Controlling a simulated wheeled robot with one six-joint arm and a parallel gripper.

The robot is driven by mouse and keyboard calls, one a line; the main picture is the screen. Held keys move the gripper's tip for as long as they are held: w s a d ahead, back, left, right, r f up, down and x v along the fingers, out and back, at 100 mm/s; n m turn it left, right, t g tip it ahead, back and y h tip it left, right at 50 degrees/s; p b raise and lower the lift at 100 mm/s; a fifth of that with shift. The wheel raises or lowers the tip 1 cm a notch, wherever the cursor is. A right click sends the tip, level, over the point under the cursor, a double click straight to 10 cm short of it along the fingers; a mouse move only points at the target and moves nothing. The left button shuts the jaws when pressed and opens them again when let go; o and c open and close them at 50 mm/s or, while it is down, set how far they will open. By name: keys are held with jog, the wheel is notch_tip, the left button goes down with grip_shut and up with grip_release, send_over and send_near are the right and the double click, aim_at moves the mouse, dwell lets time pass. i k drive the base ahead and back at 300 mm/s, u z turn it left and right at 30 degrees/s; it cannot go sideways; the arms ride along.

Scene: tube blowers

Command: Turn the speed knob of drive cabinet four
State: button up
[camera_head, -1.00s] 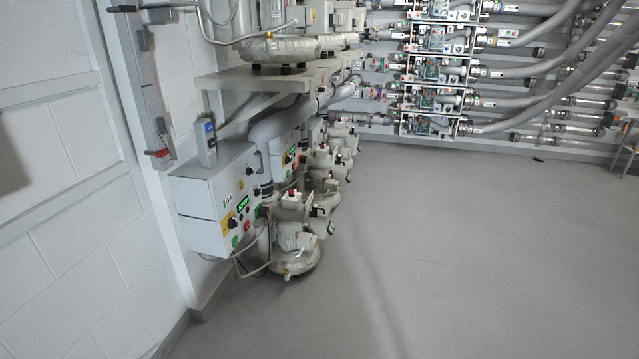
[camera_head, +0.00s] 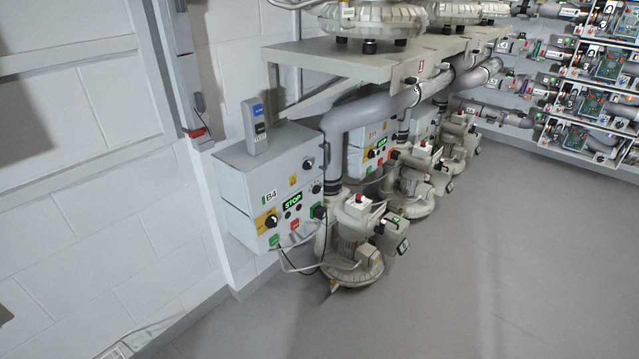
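The drive cabinet marked B4 (camera_head: 266,190) is a light grey box on the left wall, left of centre. Its front has a green display (camera_head: 292,201) reading STOP. A black knob on a yellow plate (camera_head: 268,221) sits at the front's lower left. Another dark knob (camera_head: 308,165) is at the upper right of the front, and a smaller one (camera_head: 316,189) is below it. I cannot tell from their labels which is the speed knob. A grey device with a blue top (camera_head: 255,127) stands on the cabinet. My gripper is not in view.
A blower (camera_head: 356,240) stands on the floor just right of the cabinet, with more cabinets and blowers behind. A shelf (camera_head: 340,62) with blowers overhangs them. A thick grey pipe (camera_head: 372,112) runs below it. Racks (camera_head: 590,80) line the back. The floor (camera_head: 480,270) at right is clear.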

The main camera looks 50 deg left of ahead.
aim_at(317, 190)
jog(key=u, duration=0.6)
jog(key=i, duration=1.1)
jog(key=u, duration=0.95)
jog(key=i, duration=0.6)
jog(key=z, duration=0.05)
